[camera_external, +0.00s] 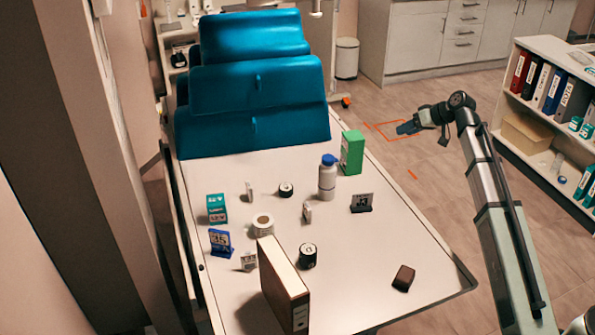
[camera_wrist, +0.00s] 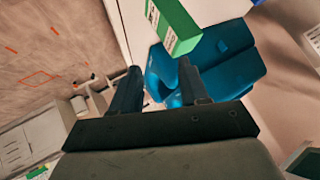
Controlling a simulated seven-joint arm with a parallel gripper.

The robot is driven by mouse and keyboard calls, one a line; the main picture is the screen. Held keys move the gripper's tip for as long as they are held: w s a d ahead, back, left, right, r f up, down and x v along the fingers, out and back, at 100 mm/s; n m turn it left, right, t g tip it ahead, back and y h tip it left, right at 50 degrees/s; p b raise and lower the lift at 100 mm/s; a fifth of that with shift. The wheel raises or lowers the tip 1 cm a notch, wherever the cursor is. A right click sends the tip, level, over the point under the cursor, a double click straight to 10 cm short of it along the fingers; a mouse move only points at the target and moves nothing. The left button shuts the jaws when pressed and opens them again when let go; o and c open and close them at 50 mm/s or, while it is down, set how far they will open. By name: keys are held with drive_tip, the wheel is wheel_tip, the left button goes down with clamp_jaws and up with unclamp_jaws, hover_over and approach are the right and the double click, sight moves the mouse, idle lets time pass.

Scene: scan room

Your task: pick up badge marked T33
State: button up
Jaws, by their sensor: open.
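No marking T33 is legible, so I cannot tell which item is the badge. Candidates on the white table (camera_external: 355,260) are small pale upright tags: one at the back (camera_external: 249,190), one in the middle (camera_external: 307,211) and one at the front left (camera_external: 249,261). A blue stand with a marked face (camera_external: 220,242) and a black stand with a marked face (camera_external: 361,203) also stand there. My gripper (camera_external: 404,128) is open and empty, beyond the table's right edge and apart from these items. Its two fingers show in the wrist view (camera_wrist: 158,75).
A green box (camera_external: 352,152), also in the wrist view (camera_wrist: 175,26), and a white bottle (camera_external: 327,180) stand near the blue padded seat (camera_external: 255,88). A large brown binder (camera_external: 281,285) stands at the front. A tape roll (camera_external: 262,224) lies mid-left. The table's right front is mostly clear.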

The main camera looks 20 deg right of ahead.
drive_tip(key=a+n+g+y, duration=0.15)
drive_tip(key=a+n, duration=0.25)
drive_tip(key=a, duration=1.1)
drive_tip(key=n+g+h, duration=0.3)
drive_tip(key=n+g, duration=0.3)
drive_tip(key=n, duration=0.6)
approach(248, 253)
drive_tip(key=shift+x, duration=6.1)
drive_tip(key=shift+y, duration=0.25)
clamp_jaws()
